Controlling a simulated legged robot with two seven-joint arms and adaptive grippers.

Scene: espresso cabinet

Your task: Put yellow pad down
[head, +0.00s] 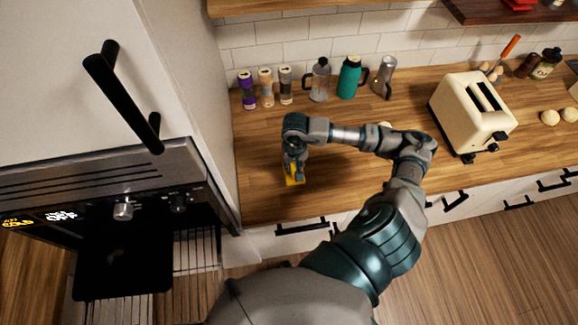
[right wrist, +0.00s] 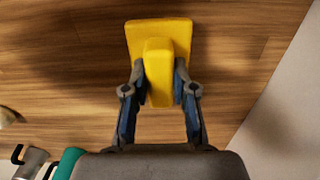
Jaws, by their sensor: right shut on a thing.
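The yellow pad (head: 293,175) shows as a small yellow patch below my right gripper (head: 296,168), over the wooden counter (head: 262,205) near its front left. In the right wrist view the yellow pad (right wrist: 160,38) has a flat base with a raised block in the middle. My right gripper (right wrist: 159,88) is shut on that block, one finger on each side. The base is close to the counter wood; I cannot tell whether it touches. The gripper hides part of the pad in the head view. My left gripper is not in view.
Several jars (head: 266,88), a glass press (head: 318,82), a teal flask (head: 350,78) and a metal jug (head: 385,77) stand along the back wall. A cream toaster (head: 472,112) stands right. A tall cabinet (head: 185,70) borders the counter's left end. Counter around the pad is clear.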

